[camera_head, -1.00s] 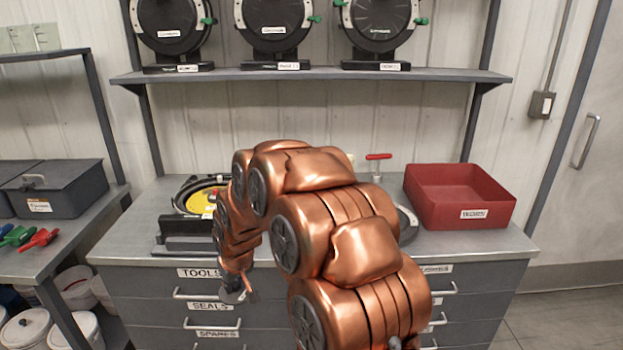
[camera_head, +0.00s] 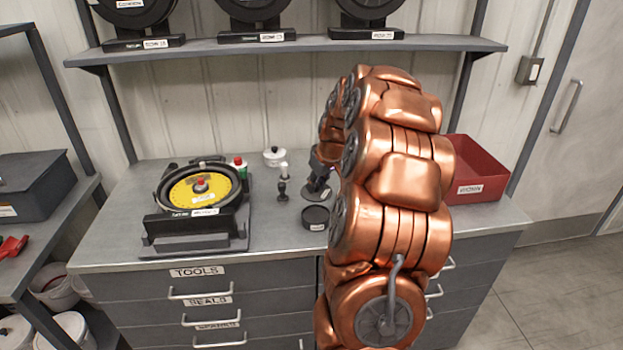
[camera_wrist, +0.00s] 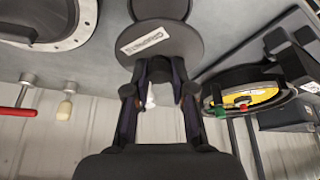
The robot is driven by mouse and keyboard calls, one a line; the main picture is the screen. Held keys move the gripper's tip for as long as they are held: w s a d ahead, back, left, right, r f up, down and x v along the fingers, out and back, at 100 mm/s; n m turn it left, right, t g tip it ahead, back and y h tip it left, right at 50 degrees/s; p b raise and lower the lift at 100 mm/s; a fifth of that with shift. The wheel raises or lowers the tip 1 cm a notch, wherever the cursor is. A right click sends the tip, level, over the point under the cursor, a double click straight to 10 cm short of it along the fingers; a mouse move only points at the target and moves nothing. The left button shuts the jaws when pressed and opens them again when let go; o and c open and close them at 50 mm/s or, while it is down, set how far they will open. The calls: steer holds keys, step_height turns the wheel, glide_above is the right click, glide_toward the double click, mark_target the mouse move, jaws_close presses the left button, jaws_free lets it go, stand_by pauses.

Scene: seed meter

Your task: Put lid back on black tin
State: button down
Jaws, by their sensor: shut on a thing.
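The black tin (camera_head: 315,217) is a short round can near the front edge of the bench, and its top looks dark and open. The lid (camera_head: 313,194) is a dark round disc behind the tin in the head view. My gripper (camera_head: 323,172) is shut on the lid. In the wrist view, the fingers (camera_wrist: 170,75) hold the lid (camera_wrist: 188,44), which carries a white label. Part of the tin (camera_wrist: 160,8) shows past the lid's edge at the top. The lid appears beside the tin, not over it. The exact grip point and the lid's height are unclear.
A seed meter with a yellow disc (camera_head: 200,188) stands on the left of the bench. A red bin (camera_head: 478,170) is at right. A round metal ring (camera_wrist: 88,22) lies in the wrist view's corner.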

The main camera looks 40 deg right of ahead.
steer(key=shift+a+f, duration=0.1)
steer(key=shift+f, duration=0.9)
steer(key=shift+f+p, duration=0.35)
steer(key=shift+f, duration=0.6)
steer(key=shift+f+b, duration=0.9)
steer(key=shift+f, duration=0.4)
steer(key=shift+b, duration=0.9)
steer(key=shift+f+b, duration=0.15)
steer(key=shift+b, duration=0.75)
stand_by(0.6)
stand_by(0.5)
steer(key=c, duration=0.9)
jaws_free()
